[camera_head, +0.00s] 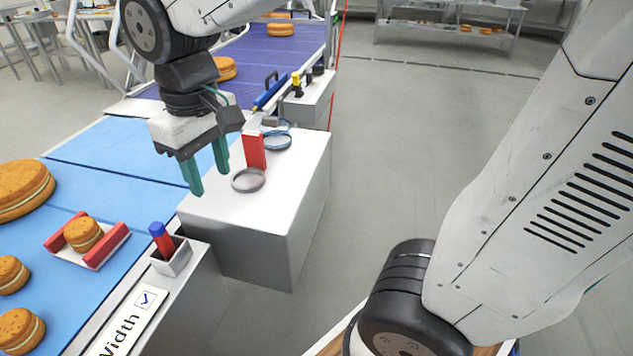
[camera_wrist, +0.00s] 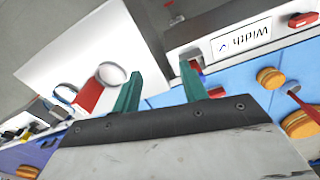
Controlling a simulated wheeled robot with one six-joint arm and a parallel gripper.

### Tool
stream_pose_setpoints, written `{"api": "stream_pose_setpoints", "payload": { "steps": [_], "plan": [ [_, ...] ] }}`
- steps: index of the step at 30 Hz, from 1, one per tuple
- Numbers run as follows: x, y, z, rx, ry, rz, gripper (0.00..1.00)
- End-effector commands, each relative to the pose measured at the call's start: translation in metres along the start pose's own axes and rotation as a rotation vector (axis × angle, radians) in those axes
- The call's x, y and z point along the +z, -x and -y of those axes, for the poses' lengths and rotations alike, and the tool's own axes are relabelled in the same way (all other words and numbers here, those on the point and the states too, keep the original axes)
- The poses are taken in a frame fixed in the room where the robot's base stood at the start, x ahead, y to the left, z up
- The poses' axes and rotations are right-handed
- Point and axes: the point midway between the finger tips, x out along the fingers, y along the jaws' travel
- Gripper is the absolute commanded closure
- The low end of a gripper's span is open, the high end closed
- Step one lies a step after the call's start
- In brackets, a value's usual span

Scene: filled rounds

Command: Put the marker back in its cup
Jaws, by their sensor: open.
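The marker (camera_head: 162,240) is red with a blue top end. It stands in the small grey cup (camera_head: 176,262), tilted a little left in the head view, with its lower end inside. In the wrist view the marker (camera_wrist: 196,67) shows only in part beside the right finger, and most of the cup is hidden. My gripper (camera_head: 210,182) is open, its two green fingers pointing down with nothing between them. It is above and to the right of the marker in the head view, apart from it. It also shows in the wrist view (camera_wrist: 161,72).
A white block (camera_head: 265,225) carries a red piece (camera_head: 254,151) and round rings (camera_head: 248,180). A red-sided holder (camera_head: 105,246) with a biscuit sits on the blue belt (camera_head: 120,160), among several loose biscuits. A "Width" card (camera_head: 130,320) lies in front of the cup.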

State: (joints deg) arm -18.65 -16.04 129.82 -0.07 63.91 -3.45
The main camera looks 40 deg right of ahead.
Motion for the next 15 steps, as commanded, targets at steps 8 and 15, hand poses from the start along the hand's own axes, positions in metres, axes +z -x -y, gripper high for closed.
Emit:
{"api": "stream_pose_setpoints", "payload": {
  "steps": [8,15],
  "plan": [
    [0.123,0.011,-0.046,0.02,-0.279,-0.057,0.57],
    [0.166,0.002,-0.05,0.029,-0.382,-0.073,0.57]
  ]
}}
